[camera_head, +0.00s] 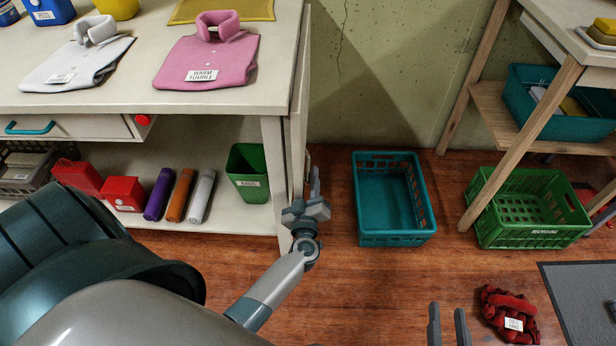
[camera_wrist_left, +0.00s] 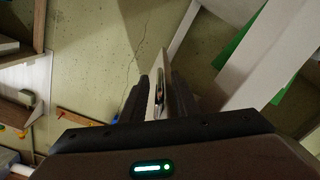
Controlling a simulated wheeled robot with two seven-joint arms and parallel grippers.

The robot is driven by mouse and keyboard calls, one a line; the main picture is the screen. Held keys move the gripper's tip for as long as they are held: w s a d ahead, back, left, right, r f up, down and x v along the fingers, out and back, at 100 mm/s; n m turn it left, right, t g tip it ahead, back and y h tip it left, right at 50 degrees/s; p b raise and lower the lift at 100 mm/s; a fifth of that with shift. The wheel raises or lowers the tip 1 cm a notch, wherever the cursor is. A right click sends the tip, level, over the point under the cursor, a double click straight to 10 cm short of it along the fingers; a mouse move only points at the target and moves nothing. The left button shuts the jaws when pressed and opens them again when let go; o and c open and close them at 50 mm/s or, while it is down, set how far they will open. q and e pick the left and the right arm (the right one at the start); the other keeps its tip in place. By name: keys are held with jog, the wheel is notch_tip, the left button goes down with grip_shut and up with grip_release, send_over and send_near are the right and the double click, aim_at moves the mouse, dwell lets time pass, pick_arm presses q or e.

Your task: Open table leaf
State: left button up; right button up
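The table (camera_head: 200,100) stands at the left of the head view, and its leaf (camera_head: 299,110) hangs down along its right end. My left gripper (camera_head: 315,185) is at the lower part of the leaf. In the left wrist view the leaf's edge (camera_wrist_left: 157,82) and a small metal handle (camera_wrist_left: 159,97) show between the two fingers of my left gripper (camera_wrist_left: 160,95). I cannot tell whether the fingers press on the handle. My right gripper (camera_head: 447,325) is open and empty above the floor at the bottom of the head view.
A folded pink shirt (camera_head: 207,58) and a grey shirt (camera_head: 78,65) lie on the tabletop. A teal basket (camera_head: 392,238) stands on the floor right of the leaf. A green crate (camera_head: 530,238) is beyond it, and a red knitted item (camera_head: 508,304) lies near a grey mat (camera_head: 585,300).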

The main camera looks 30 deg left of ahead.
pick_arm(q)
jog(key=shift+w+a, duration=0.3)
jog(key=shift+w, duration=0.15)
pick_arm(e)
jog(key=shift+a+r+t, duration=0.1)
jog(key=shift+r+t, duration=0.2)
pick_arm(q)
grip_shut()
